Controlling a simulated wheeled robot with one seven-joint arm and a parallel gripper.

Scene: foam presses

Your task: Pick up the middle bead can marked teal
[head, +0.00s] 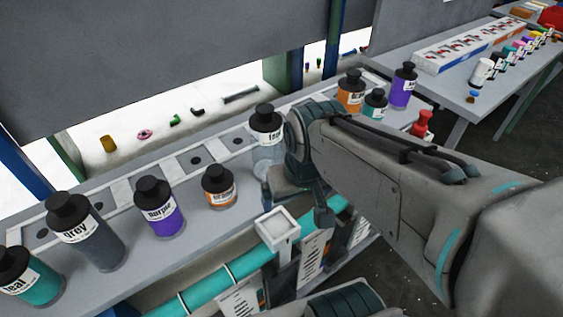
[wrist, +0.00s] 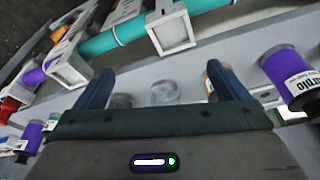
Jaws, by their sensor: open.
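A teal can (head: 34,282) with a black cap stands at the bench's near left corner, its label reading "teal". A smaller teal-bodied can (head: 375,106) stands beyond my arm, between an orange and a purple can; its label is too small to read. A clear can (head: 267,150) with a black cap and partly hidden label stands beside my gripper (head: 300,196). In the wrist view my gripper (wrist: 160,92) is open, with clear rounded shapes (wrist: 165,93) beyond and between its fingers; I cannot tell whether they touch.
Grey (head: 92,240), purple (head: 162,215) and orange (head: 219,190) cans line the bench left of my arm. Another orange can (head: 350,92) and purple can (head: 402,92) stand beyond it. A white square-topped holder (head: 278,228) and teal pipe (head: 205,290) lie along the front.

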